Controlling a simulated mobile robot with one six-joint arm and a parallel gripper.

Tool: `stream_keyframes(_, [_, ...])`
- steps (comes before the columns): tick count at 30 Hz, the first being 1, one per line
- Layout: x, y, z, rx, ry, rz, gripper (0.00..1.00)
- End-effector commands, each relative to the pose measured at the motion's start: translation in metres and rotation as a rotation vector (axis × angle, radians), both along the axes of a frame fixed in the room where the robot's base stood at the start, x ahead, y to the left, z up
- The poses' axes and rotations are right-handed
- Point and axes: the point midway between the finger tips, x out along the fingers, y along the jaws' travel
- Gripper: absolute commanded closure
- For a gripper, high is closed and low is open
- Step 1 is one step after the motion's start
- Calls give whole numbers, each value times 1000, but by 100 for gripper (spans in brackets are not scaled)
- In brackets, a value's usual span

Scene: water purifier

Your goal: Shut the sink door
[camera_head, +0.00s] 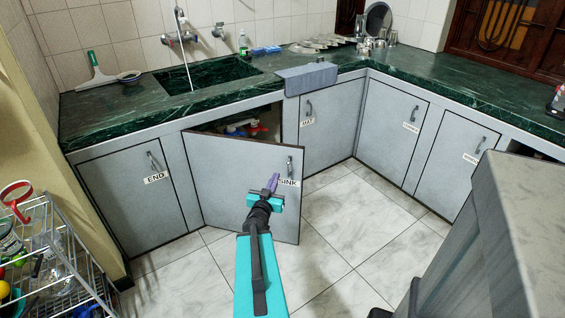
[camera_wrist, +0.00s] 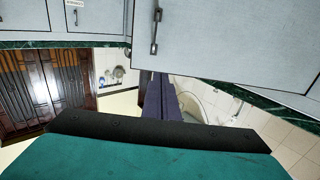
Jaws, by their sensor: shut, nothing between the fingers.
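The sink door (camera_head: 235,190) is a grey panel with a vertical handle (camera_head: 290,167) and a "SINK" label near its right edge. It stands ajar, swung out at the right side, and the dark cabinet opening (camera_head: 262,124) shows above and behind it. My gripper (camera_head: 272,183) is shut and empty, in front of the door and just left of the label and handle in the head view. I cannot tell whether it touches the door. In the wrist view the shut purple fingers (camera_wrist: 160,100) point toward a grey door panel (camera_wrist: 230,35) with a handle (camera_wrist: 155,30).
Closed doors stand on both sides, "END" (camera_head: 135,205) at left and the "MAT" door (camera_head: 328,125) at right. A wire rack (camera_head: 55,260) stands at lower left and a grey block (camera_head: 490,240) at lower right. The tiled floor (camera_head: 345,235) between is clear.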

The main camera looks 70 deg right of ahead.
Motion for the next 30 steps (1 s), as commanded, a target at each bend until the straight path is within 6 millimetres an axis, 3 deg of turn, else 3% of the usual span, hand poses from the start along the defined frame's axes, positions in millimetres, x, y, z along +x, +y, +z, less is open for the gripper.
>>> stream_keyframes(30, [4,-21,-4,1,0,1,100])
